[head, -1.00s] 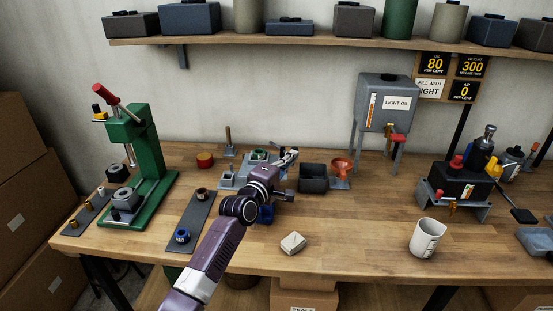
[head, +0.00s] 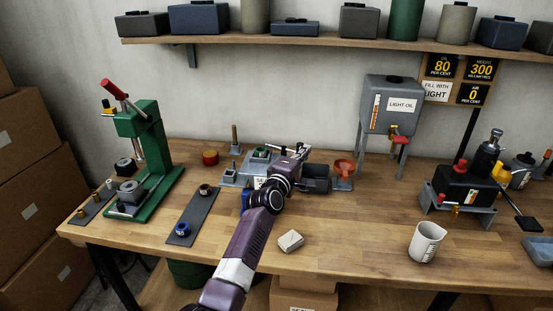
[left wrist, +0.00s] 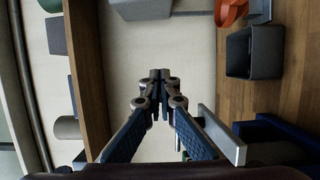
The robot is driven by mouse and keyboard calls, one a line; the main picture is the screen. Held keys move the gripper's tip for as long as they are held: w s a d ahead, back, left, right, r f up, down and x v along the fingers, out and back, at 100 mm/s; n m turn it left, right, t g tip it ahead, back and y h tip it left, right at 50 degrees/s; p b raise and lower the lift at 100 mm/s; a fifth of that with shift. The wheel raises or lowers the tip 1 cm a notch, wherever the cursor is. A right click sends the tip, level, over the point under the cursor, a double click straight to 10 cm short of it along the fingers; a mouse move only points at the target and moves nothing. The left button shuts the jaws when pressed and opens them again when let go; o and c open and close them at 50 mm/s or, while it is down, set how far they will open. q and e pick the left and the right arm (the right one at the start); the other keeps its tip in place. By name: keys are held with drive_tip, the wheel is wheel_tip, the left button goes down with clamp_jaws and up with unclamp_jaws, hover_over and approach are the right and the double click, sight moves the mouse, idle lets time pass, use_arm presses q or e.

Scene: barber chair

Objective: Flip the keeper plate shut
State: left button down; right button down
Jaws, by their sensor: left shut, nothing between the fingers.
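A grey fixture (head: 232,180) with a green-topped part (head: 260,154) stands at the middle back of the bench. I cannot pick out the keeper plate for certain, because my left arm covers the fixture's right side. My left gripper (head: 300,149) is beside and above this right side, left of the dark bin. In the left wrist view my left gripper (left wrist: 160,76) has its fingertips together with nothing between them. A grey bar (left wrist: 222,135) and a blue part (left wrist: 275,135) show to its lower right. My right gripper is not in view.
A dark open bin (head: 316,182) and an orange funnel (head: 344,167) stand right of the fixture. A green press (head: 150,160) is at the left. A light block (head: 291,241) and a white mug (head: 426,242) are in front. The front middle bench is mostly clear.

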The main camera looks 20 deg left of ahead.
use_arm(q)
drive_tip(key=shift+w, duration=0.4)
drive_tip(key=shift+d, duration=0.1)
idle(1.0)
drive_tip(key=shift+s, duration=0.1)
